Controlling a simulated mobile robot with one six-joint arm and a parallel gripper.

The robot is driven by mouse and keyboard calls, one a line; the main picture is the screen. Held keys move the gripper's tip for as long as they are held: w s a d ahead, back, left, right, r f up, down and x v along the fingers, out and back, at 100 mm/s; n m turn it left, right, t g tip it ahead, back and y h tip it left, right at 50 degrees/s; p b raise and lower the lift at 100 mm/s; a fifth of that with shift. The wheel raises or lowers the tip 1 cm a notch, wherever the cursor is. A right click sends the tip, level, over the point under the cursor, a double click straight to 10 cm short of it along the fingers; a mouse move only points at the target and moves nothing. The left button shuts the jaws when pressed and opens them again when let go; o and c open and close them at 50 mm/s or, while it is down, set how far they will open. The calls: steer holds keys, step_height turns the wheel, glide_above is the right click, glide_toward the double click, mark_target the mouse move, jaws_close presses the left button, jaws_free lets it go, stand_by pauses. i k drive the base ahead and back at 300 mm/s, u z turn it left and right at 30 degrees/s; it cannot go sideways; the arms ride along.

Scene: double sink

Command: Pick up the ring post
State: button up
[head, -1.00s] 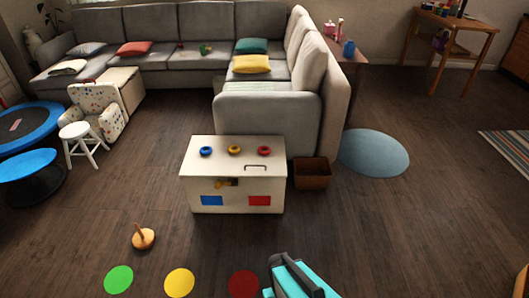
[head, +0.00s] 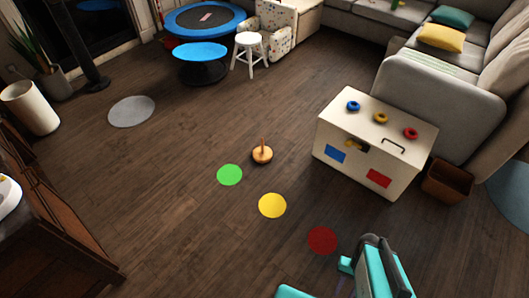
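The ring post (head: 262,152) is a small wooden peg on a round wooden base. It stands upright on the dark floor near the middle of the head view, close to the green floor disc and left of the white chest. No rings are on it. Parts of my teal and grey arm show at the bottom edge, well apart from the post. My gripper's fingers cannot be made out in this view.
The white chest (head: 364,155) carries a blue ring (head: 353,106), a yellow ring (head: 380,118) and a red ring (head: 411,133). Green (head: 229,175), yellow (head: 272,205) and red (head: 322,240) discs lie flat on the floor. A brown box (head: 447,182) stands right of the chest.

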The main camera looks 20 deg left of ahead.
mark_target(262, 154)
steer(key=z, duration=0.05)
steer(key=i, duration=2.15)
steer(key=u, duration=1.1)
